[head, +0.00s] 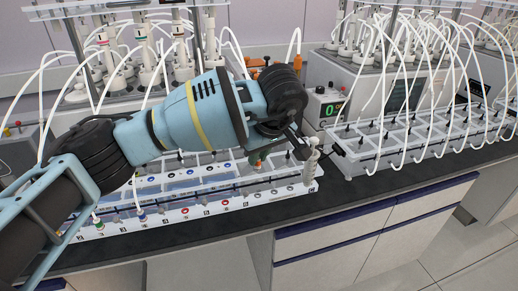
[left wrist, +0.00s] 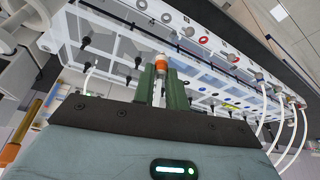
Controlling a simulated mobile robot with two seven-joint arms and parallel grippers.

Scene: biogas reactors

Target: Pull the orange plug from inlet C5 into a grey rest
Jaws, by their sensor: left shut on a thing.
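My left gripper (head: 262,160) hangs over the white rack (head: 180,207) near its right end in the head view. In the left wrist view, its two green fingers (left wrist: 160,86) are shut on the orange plug (left wrist: 160,65), which has a pale tip pointing toward the rack. A bit of orange also shows below the fingers in the head view. I cannot tell whether the tip is inside an inlet or clear of it. Inlet C5 cannot be told apart by label, and the grey rests cannot be surely identified. My right gripper is not in view.
A pale upright fitting (head: 311,165) stands at the rack's right end. A control box with a green display (head: 328,108) and a second tubed rack (head: 425,135) stand to the right. The dark bench edge runs in front.

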